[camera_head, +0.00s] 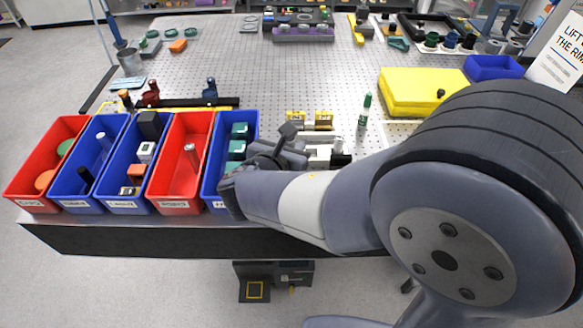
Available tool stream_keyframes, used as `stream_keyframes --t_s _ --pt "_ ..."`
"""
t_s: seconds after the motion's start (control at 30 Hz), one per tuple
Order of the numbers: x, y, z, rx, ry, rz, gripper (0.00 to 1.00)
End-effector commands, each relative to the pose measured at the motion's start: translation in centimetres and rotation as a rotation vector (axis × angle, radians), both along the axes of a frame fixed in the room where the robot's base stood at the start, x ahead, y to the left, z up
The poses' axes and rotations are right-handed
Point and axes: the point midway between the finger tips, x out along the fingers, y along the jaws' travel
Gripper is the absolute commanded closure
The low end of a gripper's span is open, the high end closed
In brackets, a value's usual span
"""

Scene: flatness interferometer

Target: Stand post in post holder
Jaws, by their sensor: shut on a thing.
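My gripper (284,137) is beyond the blue bin with teal parts, at the near side of the table. My wrist and forearm cover most of it. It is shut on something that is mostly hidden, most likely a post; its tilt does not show. A silver post (190,155) stands in the red bin (166,190) left of my gripper. Beyond my gripper, a pale and black piece (324,152) is partly covered by my arm. I cannot make out for sure which piece is the post holder.
Several red and blue bins line the near table edge. Behind them lies a black rail (190,102) with small coloured mounts. Yellow blocks (310,120), a green-capped bottle (365,109) and a yellow case (420,90) stand farther back. The perforated tabletop (260,75) is clear in the middle.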

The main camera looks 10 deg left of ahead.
Motion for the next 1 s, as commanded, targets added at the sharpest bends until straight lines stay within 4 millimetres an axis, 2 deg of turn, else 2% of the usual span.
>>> stream_keyframes --t_s 0.4,0.87,0.9,1.0 --pt "0.0 0.0 -4.8 -0.001 -0.001 -0.001 1.0" --pt "0.1 0.0 -5.7 0.002 -0.002 0.0 1.0" --pt "0.0 0.0 -5.6 0.002 -0.001 0.0 0.75" --pt "0.0 0.0 -5.6 0.001 0.0 0.001 0.67"
